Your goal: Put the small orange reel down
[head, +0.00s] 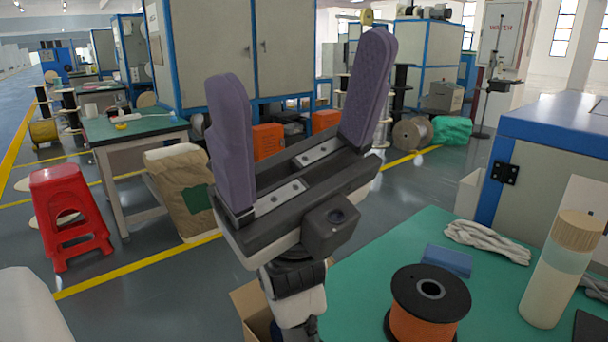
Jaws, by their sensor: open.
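The small orange reel (424,323) stands upright on the green tabletop (372,262) at the lower right of the head view. It has black flanges and orange cable wound between them, and the picture's bottom edge cuts it off. My gripper (304,65) is raised to the left of the reel, well apart from it. Its two purple pads point up and stand wide apart with nothing between them.
On the tabletop are a blue block (447,260), coiled white rope (485,240) and a bottle with a wooden cap (563,268). A blue-edged cabinet (550,160) stands behind them. A red stool (68,218) and a second green table (125,126) stand at left.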

